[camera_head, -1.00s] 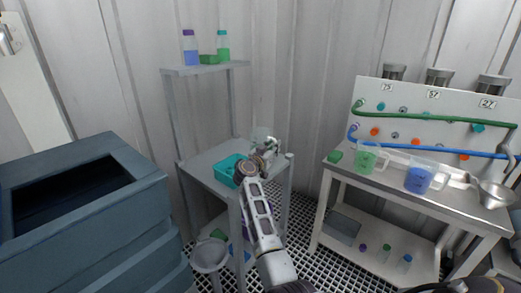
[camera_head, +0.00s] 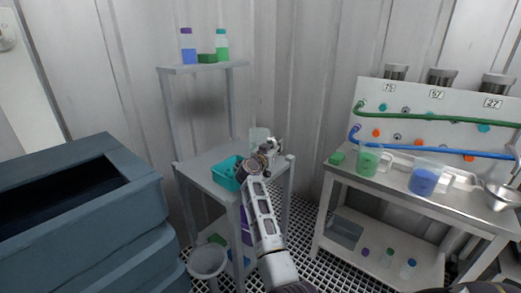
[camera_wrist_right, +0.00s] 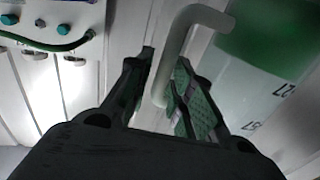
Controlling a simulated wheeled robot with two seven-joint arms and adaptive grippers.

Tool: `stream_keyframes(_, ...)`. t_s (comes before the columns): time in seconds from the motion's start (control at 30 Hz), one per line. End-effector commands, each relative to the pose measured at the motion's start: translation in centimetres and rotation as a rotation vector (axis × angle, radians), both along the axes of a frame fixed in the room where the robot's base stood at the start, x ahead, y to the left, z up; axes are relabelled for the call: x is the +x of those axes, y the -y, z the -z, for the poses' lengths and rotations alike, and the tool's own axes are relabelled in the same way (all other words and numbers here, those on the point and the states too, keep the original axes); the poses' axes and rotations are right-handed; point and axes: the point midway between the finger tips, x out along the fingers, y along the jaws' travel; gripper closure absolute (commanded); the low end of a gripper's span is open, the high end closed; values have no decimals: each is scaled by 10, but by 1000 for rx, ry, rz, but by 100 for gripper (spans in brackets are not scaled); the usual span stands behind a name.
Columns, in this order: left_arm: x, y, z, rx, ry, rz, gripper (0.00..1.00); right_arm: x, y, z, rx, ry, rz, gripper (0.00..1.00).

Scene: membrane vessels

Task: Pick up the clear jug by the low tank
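The clear jug (camera_head: 259,135) stands out faintly at the back right of the small grey table, behind my right gripper (camera_head: 270,150). Its lower part is hidden by the gripper. In the right wrist view the jug's pale handle (camera_wrist_right: 172,55) lies between the two fingers of my right gripper (camera_wrist_right: 167,90). The fingers are drawn in and look closed on the handle. The jug's wall (camera_wrist_right: 235,95) shows dark marks and a green area. A low blue-grey tank (camera_head: 132,160) with a dark open top stands at the left. My left gripper is not in view.
A teal basket (camera_head: 226,174) sits on the small table (camera_head: 205,162), left of my right gripper. Bottles (camera_head: 188,46) stand on its upper shelf. At the right, a bench holds a green jug (camera_head: 368,160), a blue jug (camera_head: 423,178) and a metal funnel (camera_head: 500,197).

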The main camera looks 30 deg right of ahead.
Motion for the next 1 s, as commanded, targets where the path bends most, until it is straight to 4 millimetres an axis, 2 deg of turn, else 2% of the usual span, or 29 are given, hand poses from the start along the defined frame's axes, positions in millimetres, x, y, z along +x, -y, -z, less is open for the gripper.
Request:
stream_keyframes(0.03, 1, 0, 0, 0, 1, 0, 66, 0, 0, 0, 0, 0, 0, 78)
stream_keyframes(0.2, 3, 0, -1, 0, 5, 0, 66, 0, 0, 0, 0, 0, 0, 100)
stream_keyframes(0.77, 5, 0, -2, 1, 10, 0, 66, 0, 0, -2, -1, 3, 0, 100)
stream_keyframes(1.0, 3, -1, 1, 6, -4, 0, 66, 0, 0, -14, 0, 4, -1, 100)
